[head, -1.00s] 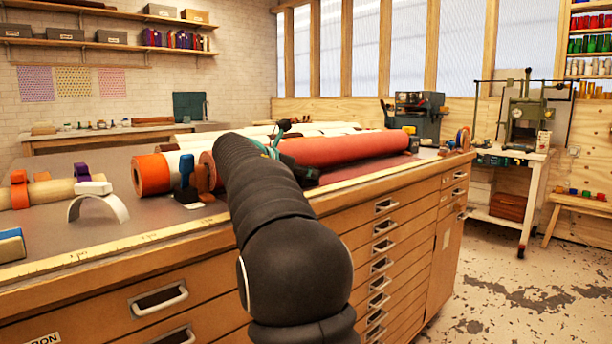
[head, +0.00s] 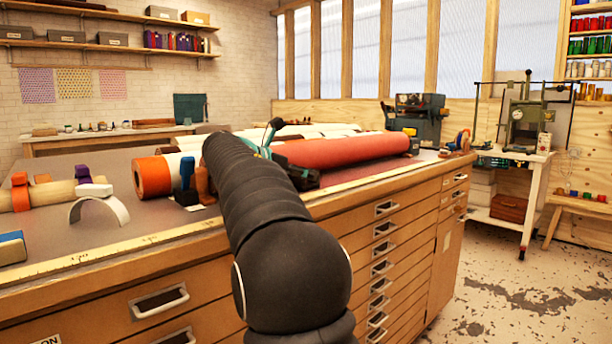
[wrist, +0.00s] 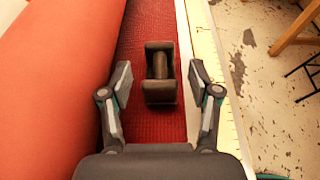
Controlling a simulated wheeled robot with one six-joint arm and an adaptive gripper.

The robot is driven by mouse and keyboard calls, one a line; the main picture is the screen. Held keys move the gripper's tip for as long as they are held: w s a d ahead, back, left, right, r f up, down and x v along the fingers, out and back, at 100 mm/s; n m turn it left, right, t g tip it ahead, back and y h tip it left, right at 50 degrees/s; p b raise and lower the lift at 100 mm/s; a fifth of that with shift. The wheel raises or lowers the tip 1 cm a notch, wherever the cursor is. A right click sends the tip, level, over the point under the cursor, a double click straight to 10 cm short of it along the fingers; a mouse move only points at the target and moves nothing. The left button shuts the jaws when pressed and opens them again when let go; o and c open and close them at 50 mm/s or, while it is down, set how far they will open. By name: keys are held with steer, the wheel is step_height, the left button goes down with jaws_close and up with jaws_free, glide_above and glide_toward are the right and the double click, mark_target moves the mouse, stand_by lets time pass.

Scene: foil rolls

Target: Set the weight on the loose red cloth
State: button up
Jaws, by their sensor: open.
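A dark weight (wrist: 159,77) with two end plates and a round bar between them shows in the wrist view. It stands on the red cloth (wrist: 158,120), a flat strip beside the large red roll (wrist: 50,80). My gripper (wrist: 160,82) is open, with one finger on each side of the weight and a gap to both. In the head view the red roll (head: 345,149) lies on the cabinet top, with the cloth (head: 365,170) in front of it. My arm hides the weight there, and my gripper is mostly hidden too.
A measuring strip (wrist: 208,50) runs along the cabinet edge right of the cloth, with floor beyond. An orange roll (head: 152,176), a blue clamp (head: 187,174) and a white arch-shaped piece (head: 100,207) stand left of my arm. A green machine (head: 418,120) stands at the far end.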

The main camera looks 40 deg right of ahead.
steer(key=v, duration=0.9)
steer(key=shift+s+a+r, duration=0.1)
steer(key=shift+a+r, duration=0.1)
steer(key=shift+a, duration=0.15)
